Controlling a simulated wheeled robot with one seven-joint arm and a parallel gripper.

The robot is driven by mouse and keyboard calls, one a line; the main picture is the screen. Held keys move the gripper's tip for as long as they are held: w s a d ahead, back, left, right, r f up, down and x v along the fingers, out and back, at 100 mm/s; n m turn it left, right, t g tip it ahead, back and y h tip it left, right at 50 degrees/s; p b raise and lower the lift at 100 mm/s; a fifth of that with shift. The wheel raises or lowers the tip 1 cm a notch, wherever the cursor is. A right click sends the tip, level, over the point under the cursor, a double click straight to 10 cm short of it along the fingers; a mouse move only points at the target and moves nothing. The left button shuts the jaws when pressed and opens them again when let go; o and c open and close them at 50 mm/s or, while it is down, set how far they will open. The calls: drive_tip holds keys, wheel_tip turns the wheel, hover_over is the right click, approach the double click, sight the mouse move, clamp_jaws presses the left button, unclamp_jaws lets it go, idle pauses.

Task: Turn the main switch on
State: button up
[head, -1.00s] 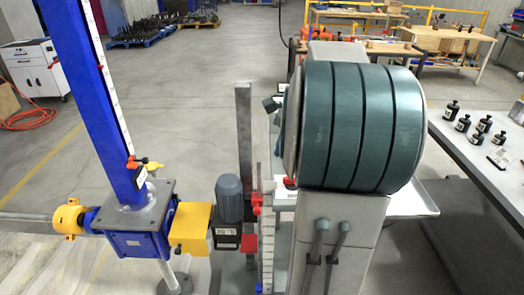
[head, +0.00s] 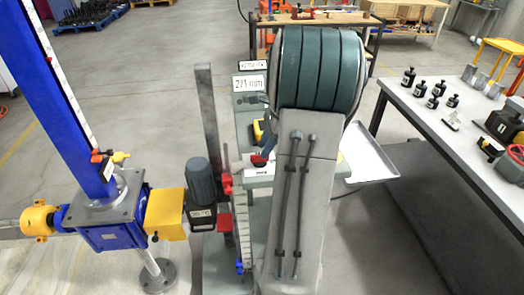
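No part is clearly readable as the main switch. A yellow-and-black part (head: 258,131) shows just left of my grey arm link, partly hidden behind it. A small red knob-like part (head: 259,160) sits below it on a pale grey surface, and I cannot tell whether either is the switch. My arm covers much of the middle of the view. My gripper is not in view.
A blue screw jack (head: 112,222) with a tall blue column and a grey motor (head: 202,184) stands at left.

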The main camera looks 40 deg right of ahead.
sight(260, 159)
drive_tip(key=shift+x, duration=1.45)
clamp_jaws()
